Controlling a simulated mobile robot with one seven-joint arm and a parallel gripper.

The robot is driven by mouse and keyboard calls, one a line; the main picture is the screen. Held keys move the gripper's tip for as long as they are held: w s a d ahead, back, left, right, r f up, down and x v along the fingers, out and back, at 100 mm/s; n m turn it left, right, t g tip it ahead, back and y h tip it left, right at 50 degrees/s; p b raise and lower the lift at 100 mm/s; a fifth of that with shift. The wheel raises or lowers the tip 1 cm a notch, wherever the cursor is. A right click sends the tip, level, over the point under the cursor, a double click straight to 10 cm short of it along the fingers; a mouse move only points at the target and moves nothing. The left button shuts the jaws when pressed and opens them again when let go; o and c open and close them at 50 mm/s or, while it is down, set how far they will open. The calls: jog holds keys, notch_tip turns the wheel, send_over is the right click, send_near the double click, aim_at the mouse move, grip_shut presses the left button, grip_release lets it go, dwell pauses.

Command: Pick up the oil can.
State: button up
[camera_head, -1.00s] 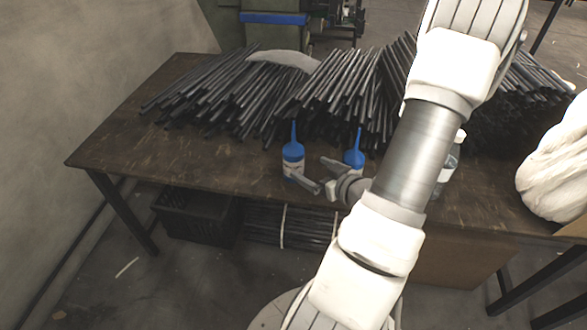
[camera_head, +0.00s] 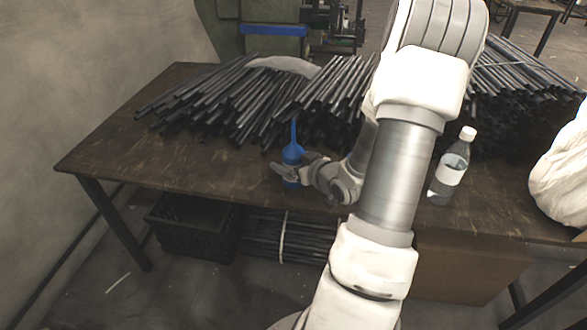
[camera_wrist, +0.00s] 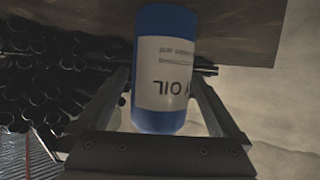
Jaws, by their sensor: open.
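The oil can (camera_head: 292,154) is a blue bottle with a thin spout, standing near the front edge of the wooden table. In the wrist view the oil can (camera_wrist: 163,70) appears upside down, with a white label reading OIL. My gripper (camera_head: 291,170) is at the can, its fingers partly covering the can's lower body in the head view. In the wrist view my gripper (camera_wrist: 160,85) is open, with one finger on each side of the can. Whether either finger touches it is unclear.
The wooden table (camera_head: 95,160) holds piles of dark rods (camera_head: 215,100) behind the can. A clear bottle with a white cap (camera_head: 450,172) stands right of my arm, and a white sack (camera_head: 562,170) lies farther right. A black crate (camera_head: 190,225) sits underneath.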

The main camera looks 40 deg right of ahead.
jog(key=shift+x, duration=1.05)
jog(key=shift+c, duration=0.2)
jog(key=shift+r, duration=0.1)
grip_shut()
